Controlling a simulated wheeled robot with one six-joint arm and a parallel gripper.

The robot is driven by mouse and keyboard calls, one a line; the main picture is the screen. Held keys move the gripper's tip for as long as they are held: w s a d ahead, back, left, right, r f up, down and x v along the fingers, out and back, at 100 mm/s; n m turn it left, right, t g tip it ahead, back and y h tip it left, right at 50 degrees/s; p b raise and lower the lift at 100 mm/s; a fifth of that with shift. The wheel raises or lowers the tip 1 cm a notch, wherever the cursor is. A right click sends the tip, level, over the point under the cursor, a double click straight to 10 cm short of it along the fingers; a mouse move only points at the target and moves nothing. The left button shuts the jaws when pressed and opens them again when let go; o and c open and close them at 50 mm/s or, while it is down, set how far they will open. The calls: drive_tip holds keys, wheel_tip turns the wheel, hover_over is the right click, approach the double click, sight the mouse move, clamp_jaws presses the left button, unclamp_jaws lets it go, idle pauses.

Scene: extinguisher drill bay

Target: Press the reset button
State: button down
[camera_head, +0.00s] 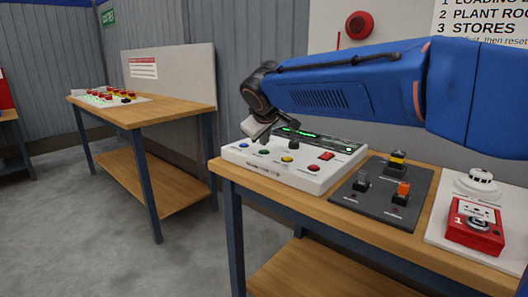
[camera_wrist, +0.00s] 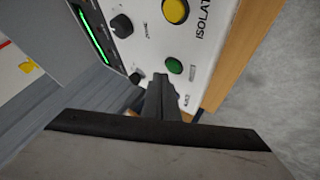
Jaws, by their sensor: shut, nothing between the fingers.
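A white control panel (camera_head: 300,183) lies on the near bench, with several coloured buttons and a green-lit strip. I cannot read which one is the reset button. In the wrist view, a green button (camera_wrist: 174,65) sits just right of my fingertips, with a yellow button (camera_wrist: 175,11) marked "ISOLAT…" beyond it. My gripper (camera_wrist: 160,82) is shut and empty, its tips low over the panel's end; contact cannot be told. In the head view my gripper (camera_head: 265,141) is above the panel's left part, near a blue button (camera_head: 242,145).
Another bench (camera_head: 150,105) with a panel stands at left, with open floor between.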

sight(264, 154)
drive_tip(key=shift+r, duration=0.1)
wheel_tip(264, 154, up, 5)
drive_tip(key=shift+f, duration=0.1)
idle(0.5)
idle(0.5)
